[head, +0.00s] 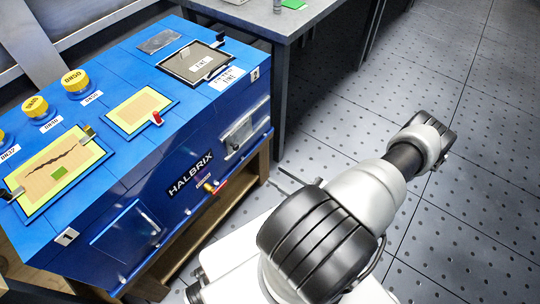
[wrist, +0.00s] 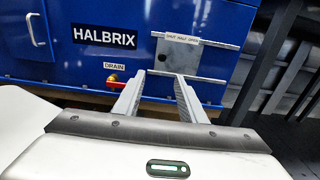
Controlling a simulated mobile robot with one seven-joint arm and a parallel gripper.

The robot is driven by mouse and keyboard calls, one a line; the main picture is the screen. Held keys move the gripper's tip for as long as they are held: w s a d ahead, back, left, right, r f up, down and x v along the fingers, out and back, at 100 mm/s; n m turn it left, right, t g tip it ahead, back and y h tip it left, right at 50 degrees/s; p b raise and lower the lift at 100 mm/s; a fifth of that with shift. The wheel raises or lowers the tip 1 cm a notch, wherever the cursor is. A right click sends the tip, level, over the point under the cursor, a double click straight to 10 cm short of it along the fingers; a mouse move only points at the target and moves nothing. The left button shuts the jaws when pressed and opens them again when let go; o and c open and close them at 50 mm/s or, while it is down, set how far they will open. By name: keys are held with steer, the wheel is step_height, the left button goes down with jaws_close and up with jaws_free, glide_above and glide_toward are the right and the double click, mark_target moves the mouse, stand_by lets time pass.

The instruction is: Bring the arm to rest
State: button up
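My gripper (wrist: 162,76) shows in the wrist view, with its two grey fingers apart and nothing between them. It points toward the front of the blue Halbrix machine (wrist: 60,62), and the fingertips appear in front of its lower part, below a slide plate (wrist: 176,58). I cannot tell how far the tips are from it. In the head view my arm (head: 372,190) is bent at the lower right, beside the machine (head: 130,205). My gripper cannot be made out clearly there.
The machine's top holds yellow caps (head: 75,80), a yellow-edged panel (head: 140,108), a cracked panel (head: 58,170) and a dark-framed tray (head: 193,62). A drain valve (wrist: 114,80) sticks out of its front. A grey table (head: 275,16) stands behind. The floor at right is clear.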

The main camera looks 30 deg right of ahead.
steer(key=w+a+r+n+g+y+p, duration=0.1)
steer(key=a+r+n+g+y, duration=0.1)
steer(key=a+r+n+g, duration=0.55)
steer(key=w+a+r+n+g+y, duration=0.1)
steer(key=a+r+n+g+y, duration=0.15)
steer(key=r+n+g, duration=0.9)
steer(key=s+a+r+n+t+h, duration=0.2)
steer(key=r+n+h, duration=0.2)
steer(key=r, duration=0.5)
steer(key=s+a+r+n+t+h, duration=0.25)
steer(key=r+n, duration=0.25)
steer(key=r, duration=0.4)
steer(key=s+a+r+n+t+h, duration=0.2)
steer(key=r+n+t+h, duration=0.15)
steer(key=r, duration=0.55)
step_height(320, 180, up, 22)
steer(key=p, duration=2)
steer(key=shift+a+r+h+p, duration=0.15)
steer(key=shift+a+h+p, duration=0.15)
steer(key=shift+a+h, duration=0.1)
steer(key=shift+n, duration=0.25)
